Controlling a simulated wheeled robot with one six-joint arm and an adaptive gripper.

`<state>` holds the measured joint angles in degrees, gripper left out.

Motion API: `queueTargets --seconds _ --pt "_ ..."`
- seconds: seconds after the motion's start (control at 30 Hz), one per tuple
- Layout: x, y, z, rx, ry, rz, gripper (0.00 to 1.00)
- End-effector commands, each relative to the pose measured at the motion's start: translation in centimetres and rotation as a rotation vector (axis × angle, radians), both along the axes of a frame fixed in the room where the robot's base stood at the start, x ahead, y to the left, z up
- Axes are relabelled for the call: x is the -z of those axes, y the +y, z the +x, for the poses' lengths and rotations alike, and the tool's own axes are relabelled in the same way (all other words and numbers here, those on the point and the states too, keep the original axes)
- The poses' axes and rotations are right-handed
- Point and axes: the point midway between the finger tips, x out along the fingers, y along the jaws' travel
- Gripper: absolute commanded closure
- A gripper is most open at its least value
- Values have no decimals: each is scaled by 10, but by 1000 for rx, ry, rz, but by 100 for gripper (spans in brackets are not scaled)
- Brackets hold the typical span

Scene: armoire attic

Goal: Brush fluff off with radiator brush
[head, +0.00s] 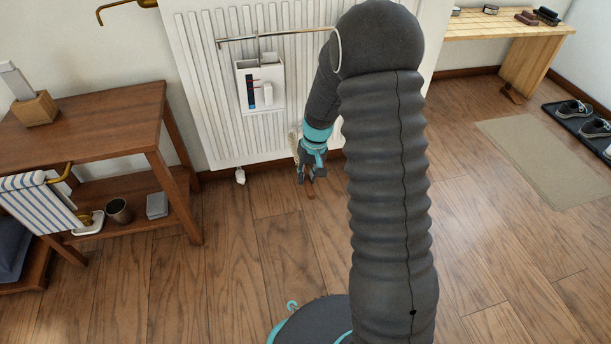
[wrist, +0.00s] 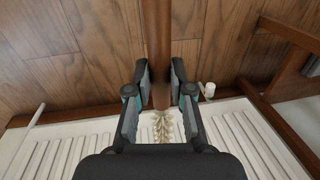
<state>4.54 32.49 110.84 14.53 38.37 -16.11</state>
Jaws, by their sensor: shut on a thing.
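My gripper (head: 311,178) is shut on the brown wooden handle of the radiator brush (wrist: 158,50). In the wrist view the handle lies between the two fingers (wrist: 160,92), with cream bristles (wrist: 162,127) on the side toward the radiator. In the head view a bit of pale bristle shows beside the gripper. The gripper is low in front of the white ribbed radiator (head: 218,130), which also shows in the wrist view (wrist: 70,145). I cannot tell whether the bristles touch it. I cannot make out any fluff, and my arm hides part of the radiator.
A white caddy (head: 247,102) hangs on the radiator below a metal rail (head: 262,37). A brown two-tier table (head: 90,125) stands at the left, with a striped cloth (head: 38,200) hung by it. A bench (head: 530,65), mat (head: 555,160) and shoe tray are at the right. The middle floor is clear.

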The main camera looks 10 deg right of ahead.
Motion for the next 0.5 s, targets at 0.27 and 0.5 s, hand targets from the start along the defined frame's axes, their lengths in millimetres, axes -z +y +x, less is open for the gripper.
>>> queueTargets --seconds 0.27,0.5 --pt "-1 0 4 0 -1 0 100" --pt "0 0 8 0 -1 0 100"
